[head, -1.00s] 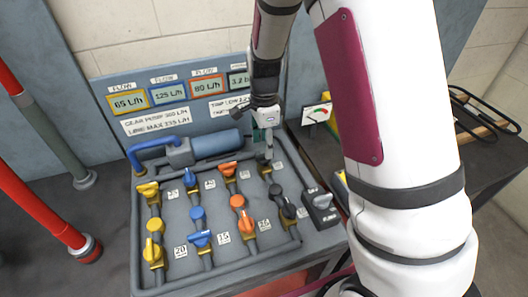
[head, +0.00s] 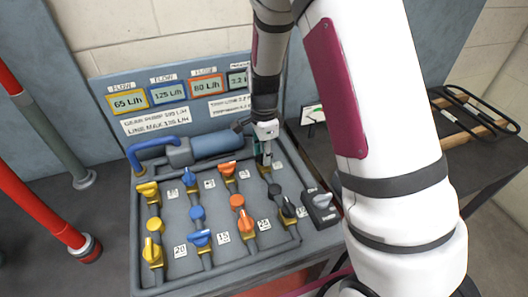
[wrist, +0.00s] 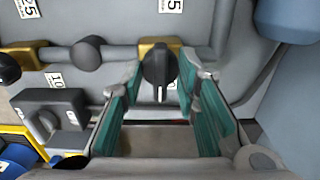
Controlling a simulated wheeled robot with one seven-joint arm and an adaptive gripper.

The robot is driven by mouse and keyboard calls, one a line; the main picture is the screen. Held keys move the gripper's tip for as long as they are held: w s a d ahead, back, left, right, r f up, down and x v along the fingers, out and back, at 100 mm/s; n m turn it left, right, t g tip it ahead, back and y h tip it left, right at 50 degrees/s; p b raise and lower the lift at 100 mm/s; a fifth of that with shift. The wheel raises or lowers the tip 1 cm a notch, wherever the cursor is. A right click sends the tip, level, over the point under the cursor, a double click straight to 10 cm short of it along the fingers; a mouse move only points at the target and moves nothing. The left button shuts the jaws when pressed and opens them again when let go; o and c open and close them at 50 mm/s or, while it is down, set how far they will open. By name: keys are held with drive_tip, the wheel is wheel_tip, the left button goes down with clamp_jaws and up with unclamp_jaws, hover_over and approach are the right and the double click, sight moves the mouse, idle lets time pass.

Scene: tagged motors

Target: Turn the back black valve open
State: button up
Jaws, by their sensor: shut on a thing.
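The back black valve (wrist: 160,64) sits on a brass body in the wrist view. Its handle lies crosswise to the grey pipe, with a white line pointing down in the picture. My gripper (wrist: 159,78) has its teal-padded fingers on both sides of the handle and is shut on it. In the head view my gripper (head: 266,160) reaches down to the back end of the right-hand valve row and hides most of this valve.
A round black knob (head: 274,190) and the front black valve (head: 288,208) follow on the same pipe. A dark box with a knob (head: 321,207) stands to the right. Orange, blue and yellow valves fill the rows to the left. A display panel (head: 180,97) rises behind.

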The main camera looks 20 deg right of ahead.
drive_tip(key=shift+n, duration=0.4)
drive_tip(key=n, duration=1.3)
drive_tip(key=shift+n, duration=2)
drive_tip(key=o, duration=1.2)
